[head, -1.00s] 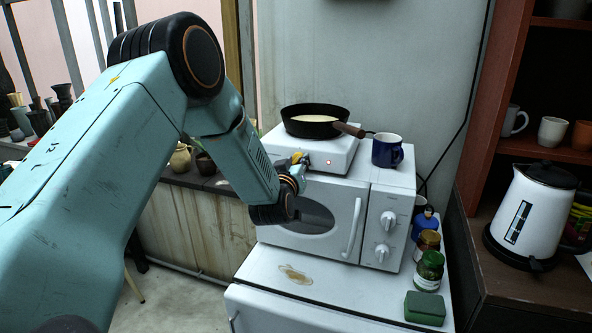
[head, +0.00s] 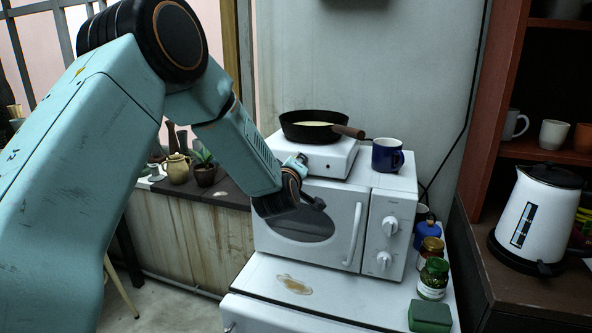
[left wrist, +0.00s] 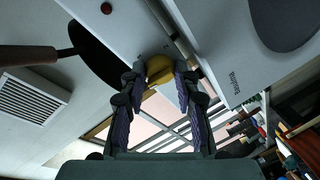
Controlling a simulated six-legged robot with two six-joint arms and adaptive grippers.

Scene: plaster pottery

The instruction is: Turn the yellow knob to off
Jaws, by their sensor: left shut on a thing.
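The yellow knob (left wrist: 159,70) is on the front of the small white hotplate (head: 327,159), which stands on top of the microwave. In the left wrist view the knob sits between the two fingertips of my left gripper (left wrist: 160,82), which is shut on it. In the head view my left gripper (head: 301,162) is at the hotplate's left front and its hand hides the knob there. The knob's exact setting cannot be read. A black frying pan (head: 296,133) with something pale in it rests on the hotplate. My right gripper is not in view.
A blue mug (head: 387,155) stands on the microwave (head: 401,225), right of the hotplate. Jars (head: 433,279) and a green sponge (head: 430,316) are on the white surface below. A white kettle (head: 537,215) stands at right; pottery (head: 177,168) is on the left counter.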

